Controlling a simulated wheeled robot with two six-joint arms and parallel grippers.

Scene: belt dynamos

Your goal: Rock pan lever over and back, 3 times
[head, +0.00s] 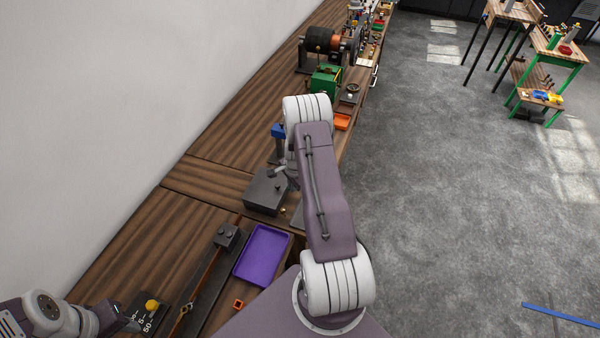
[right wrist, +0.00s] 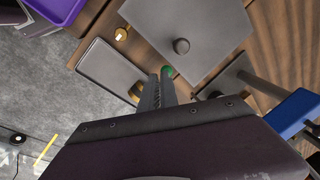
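A flat grey box (head: 266,192) with a dark round knob on top stands on the bench; it also shows in the right wrist view (right wrist: 205,25). In that view a small green tip (right wrist: 167,71) shows at the box's near edge; I cannot tell whether it belongs to the pan lever. A shallow dark grey pan (right wrist: 108,72) lies beside the box. My right gripper (right wrist: 160,78) has its fingertips close together at the green tip, apparently beside or touching it. In the head view its fingers are mostly hidden by my arm.
Brass pieces (right wrist: 121,34) lie by the pan. A purple tray (head: 262,255), small orange square (head: 239,303) and yellow knob (head: 152,305) are nearer.

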